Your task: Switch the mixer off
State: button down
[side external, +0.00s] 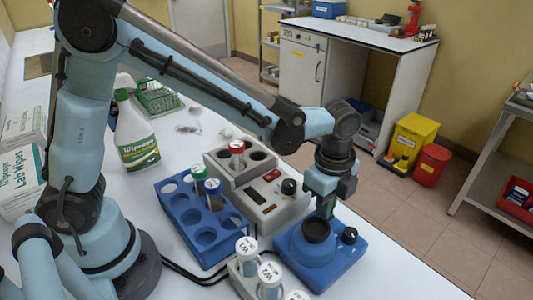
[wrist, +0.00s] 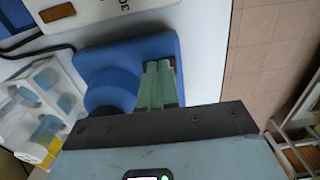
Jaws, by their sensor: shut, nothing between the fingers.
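The mixer (side external: 318,262) is a blue box with a black round cup (side external: 316,230) on top and a black knob (side external: 349,235) at its right. It stands on the white bench in the side view. In the wrist view the blue mixer (wrist: 125,52) lies under my fingers, with its round cup part to their left. My gripper (side external: 325,210) points down just above and behind the cup, with its greenish fingers shut and empty. In the wrist view the fingers (wrist: 158,66) overlap the mixer's right part; the knob is not visible there. Whether they touch the mixer I cannot tell.
A grey heating block (side external: 262,190) with its own black knob and red switch stands behind the mixer. A blue tube rack (side external: 205,225) is at left. A white rack of capped vials (side external: 247,268) stands close left of the mixer. The bench's right edge is near the mixer.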

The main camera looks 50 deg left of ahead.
jog(key=shift+f, duration=0.1)
jog(key=c, duration=1.5)
grip_release()
jog(key=o, duration=0.4)
jog(key=shift+w+r+n, duration=0.15)
jog(key=shift+r+n, duration=0.35)
jog(key=shift+n, duration=0.3)
jog(key=shift+o, duration=0.7)
notch_tip(320, 180, up, 10)
jog(key=w+n, duration=0.1)
jog(key=n, duration=1.3)
jog(key=shift+d+f+n, duration=0.15)
jog(key=shift+n, duration=1.05)
notch_tip(320, 180, down, 11)
jog(key=shift+r, duration=0.1)
